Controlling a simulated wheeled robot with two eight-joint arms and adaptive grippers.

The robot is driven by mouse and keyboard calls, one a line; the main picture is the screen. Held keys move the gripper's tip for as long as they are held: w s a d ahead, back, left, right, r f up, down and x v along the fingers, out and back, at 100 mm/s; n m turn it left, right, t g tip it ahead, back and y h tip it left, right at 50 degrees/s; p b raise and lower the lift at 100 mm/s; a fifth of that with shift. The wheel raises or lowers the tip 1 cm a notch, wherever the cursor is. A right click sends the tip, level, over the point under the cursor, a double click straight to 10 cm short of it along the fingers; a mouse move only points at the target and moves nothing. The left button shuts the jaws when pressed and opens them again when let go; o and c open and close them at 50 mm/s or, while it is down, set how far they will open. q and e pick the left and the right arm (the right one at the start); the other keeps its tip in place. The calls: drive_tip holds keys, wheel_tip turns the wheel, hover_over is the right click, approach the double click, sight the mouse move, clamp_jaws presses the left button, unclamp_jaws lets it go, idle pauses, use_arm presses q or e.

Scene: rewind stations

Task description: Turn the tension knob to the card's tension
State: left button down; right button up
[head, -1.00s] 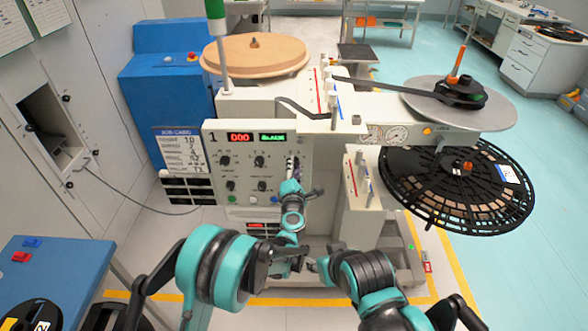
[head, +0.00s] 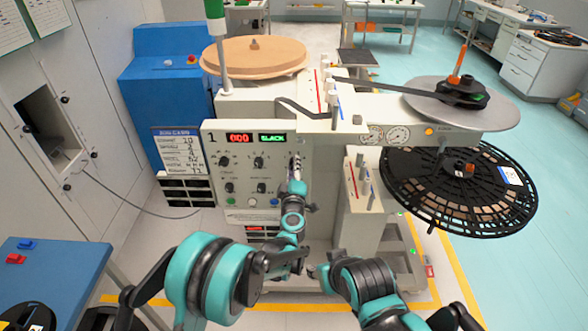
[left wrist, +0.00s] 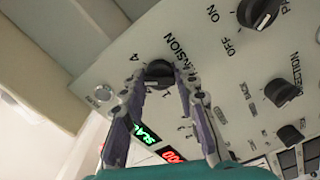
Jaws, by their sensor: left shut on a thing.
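The tension knob (left wrist: 158,72) is a small black dial on the light grey panel (head: 225,205). The word TENSION and a 4 show beside it in the left wrist view. My left gripper (left wrist: 158,84) has its two fingers closed on both sides of this knob. In the head view the left gripper (head: 294,168) is at the panel's upper right and hides the knob. The knob's pointer setting cannot be made out. The white card (head: 178,152) hangs on the blue cabinet, its lines too small to read surely.
The panel's red display (head: 239,138) reads 000 and its green display (head: 272,138) reads SLACK. Several other black knobs sit left of the gripper. A guide block (head: 358,205) with posts stands right of the panel, beside a black slotted reel (head: 462,190).

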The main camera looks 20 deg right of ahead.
use_arm(q)
drive_tip(key=m, duration=0.6)
drive_tip(key=shift+m+b, duration=0.3)
drive_tip(key=shift+b, duration=0.1)
idle(0.4)
drive_tip(key=c, duration=1.2)
unclamp_jaws()
drive_tip(key=shift+s, duration=0.1)
drive_tip(key=v, duration=0.7)
drive_tip(key=shift+s, duration=0.15)
